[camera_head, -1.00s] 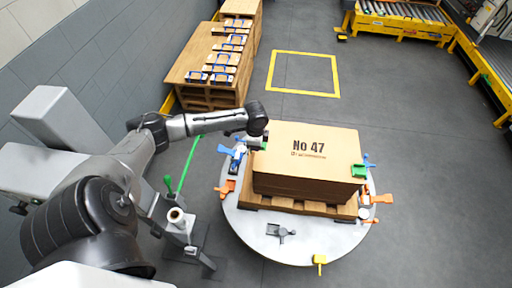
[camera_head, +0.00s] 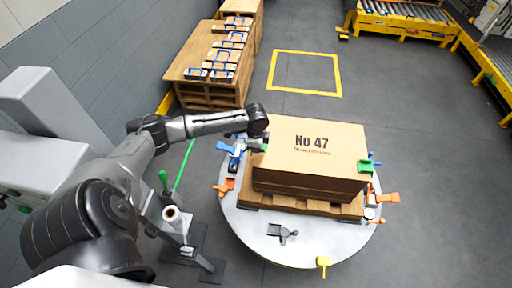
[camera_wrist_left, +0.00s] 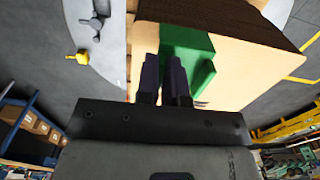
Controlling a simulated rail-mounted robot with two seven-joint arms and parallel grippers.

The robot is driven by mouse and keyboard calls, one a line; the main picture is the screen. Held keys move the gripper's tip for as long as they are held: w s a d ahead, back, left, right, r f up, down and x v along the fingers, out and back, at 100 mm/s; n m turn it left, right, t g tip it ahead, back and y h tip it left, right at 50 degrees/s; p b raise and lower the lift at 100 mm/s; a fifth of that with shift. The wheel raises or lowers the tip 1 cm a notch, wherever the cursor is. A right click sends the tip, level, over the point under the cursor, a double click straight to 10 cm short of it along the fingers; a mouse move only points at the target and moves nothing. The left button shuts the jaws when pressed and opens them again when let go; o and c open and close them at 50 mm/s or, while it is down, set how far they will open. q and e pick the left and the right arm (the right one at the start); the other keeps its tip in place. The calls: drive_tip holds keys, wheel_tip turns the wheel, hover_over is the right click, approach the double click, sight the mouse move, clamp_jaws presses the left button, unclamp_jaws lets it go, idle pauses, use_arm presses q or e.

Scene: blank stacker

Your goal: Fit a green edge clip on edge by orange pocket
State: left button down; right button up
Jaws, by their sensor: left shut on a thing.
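A brown cardboard stack (camera_head: 310,145) marked "No 47" stands on a wooden pallet on a round grey table (camera_head: 285,250). My left gripper (camera_head: 259,141) is at the stack's left edge. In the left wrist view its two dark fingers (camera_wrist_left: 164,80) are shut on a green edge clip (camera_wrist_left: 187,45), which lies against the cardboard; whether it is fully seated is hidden. The clip's green also shows in the head view (camera_head: 265,148). An orange pocket piece (camera_head: 225,187) is at the table's left rim, another (camera_head: 388,197) at the right. A second green clip (camera_head: 370,164) is at the stack's right edge. My right gripper is out of view.
A blue piece (camera_head: 231,149) lies beside my left gripper, a grey piece (camera_head: 282,233) and a yellow piece (camera_head: 323,262) at the table's front. A green post (camera_head: 184,165) stands left of the table. Wooden crates (camera_head: 200,70) stand behind; the yellow floor square (camera_head: 304,72) is empty.

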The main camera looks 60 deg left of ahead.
sight(256, 159)
use_arm(q)
drive_tip(key=shift+f+b, duration=0.5)
drive_tip(key=shift+f, duration=2.05)
drive_tip(key=shift+f, duration=0.25)
drive_tip(key=c, duration=1.2)
unclamp_jaws()
drive_tip(key=shift+o, duration=0.2)
wheel_tip(256, 159, up, 14)
drive_tip(key=p, duration=0.3)
drive_tip(key=shift+f, duration=0.1)
